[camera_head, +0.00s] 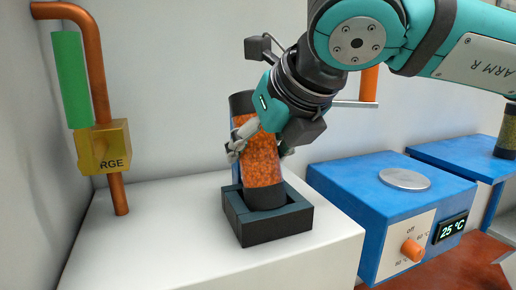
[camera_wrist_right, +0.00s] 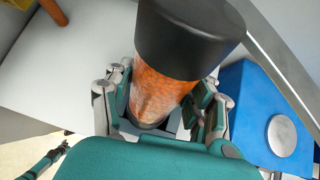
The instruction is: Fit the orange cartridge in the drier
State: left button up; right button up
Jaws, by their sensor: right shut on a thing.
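The orange cartridge (camera_head: 261,165) has black end caps and orange granules inside. It stands nearly upright, slightly tilted, with its lower cap inside a dark square holder (camera_head: 268,225) on the white bench. I cannot tell whether it rests on the holder's bottom. My right gripper (camera_head: 258,150) is shut on the cartridge around its middle. In the right wrist view the cartridge (camera_wrist_right: 158,95) is between the fingers, its black cap toward the camera; part of the holder shows below it.
A copper pipe (camera_head: 118,185) with a yellow block (camera_head: 104,148) marked "RGE" and a green strip (camera_head: 72,80) stands at left. A blue heater (camera_head: 385,215) with a round plate, orange knob and 25 °C display is at right. Another dark-capped cylinder (camera_head: 507,132) stands far right.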

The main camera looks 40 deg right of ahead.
jog(key=c, duration=0.3)
jog(key=shift+r, duration=0.1)
jog(key=shift+c, duration=0.2)
